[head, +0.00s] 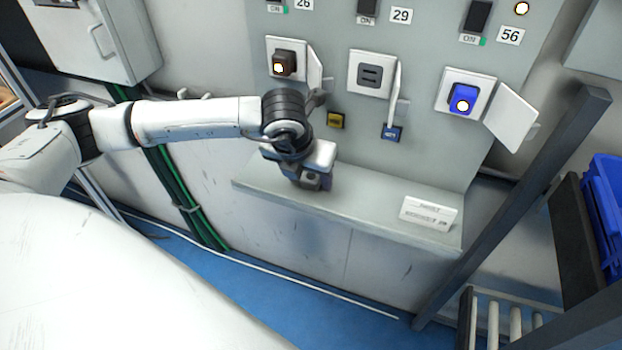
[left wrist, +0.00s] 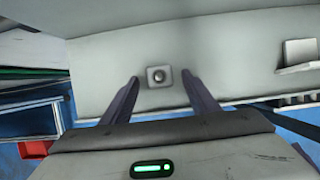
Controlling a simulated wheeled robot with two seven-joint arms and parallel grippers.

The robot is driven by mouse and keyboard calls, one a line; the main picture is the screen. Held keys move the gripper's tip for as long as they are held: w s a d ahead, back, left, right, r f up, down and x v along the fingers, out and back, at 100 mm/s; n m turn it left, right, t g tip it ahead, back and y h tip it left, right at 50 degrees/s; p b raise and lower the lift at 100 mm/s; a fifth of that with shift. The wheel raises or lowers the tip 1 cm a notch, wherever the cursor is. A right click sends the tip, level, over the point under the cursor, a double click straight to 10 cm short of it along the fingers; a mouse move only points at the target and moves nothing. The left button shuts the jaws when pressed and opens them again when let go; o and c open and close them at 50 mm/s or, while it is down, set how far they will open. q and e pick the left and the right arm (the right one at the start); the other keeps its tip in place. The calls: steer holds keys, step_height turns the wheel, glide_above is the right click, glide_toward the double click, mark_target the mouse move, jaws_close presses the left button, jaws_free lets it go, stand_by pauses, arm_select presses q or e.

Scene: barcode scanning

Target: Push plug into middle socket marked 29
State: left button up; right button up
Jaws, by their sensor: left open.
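The middle socket (head: 371,75) under the label 29 (head: 401,16) is an empty, dark slotted face in a pale frame, its white flap (head: 395,80) swung open to the right. A small grey plug (head: 311,181) with a dark round spot sits on the shelf below the panel. In the left wrist view the plug (left wrist: 160,76) shows between and a little beyond my open fingertips, with a gap on each side. My left gripper (head: 312,160) is above the shelf, near the plug, open and empty. Its fingers are largely hidden in the head view. My right gripper is out of view.
The left socket holds a brown lit plug (head: 284,64); the right holds a blue lit plug (head: 461,97). Their white flaps also stand open, sticking out from the panel. A white sign (head: 428,213) stands on the shelf's right. A dark post (head: 520,200) rises at right.

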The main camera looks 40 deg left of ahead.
mark_target(309, 181)
arm_select(q)
steer(key=c, duration=1.1)
steer(key=shift+o, duration=0.2)
step_height(309, 181, up, 10)
steer(key=shift+b, duration=0.45)
steer(key=s+d+f+n+g, duration=0.1)
steer(key=s+d+n+g, duration=0.3)
steer(key=n, duration=1.2)
steer(key=s+d+n+g+h, duration=0.1)
steer(key=s+d+n+g, duration=0.3)
steer(key=n, duration=1.3)
steer(key=s+d, duration=0.1)
steer(key=s, duration=0.2)
steer(key=shift+d+f+g, duration=0.2)
steer(key=shift+f+g, duration=0.2)
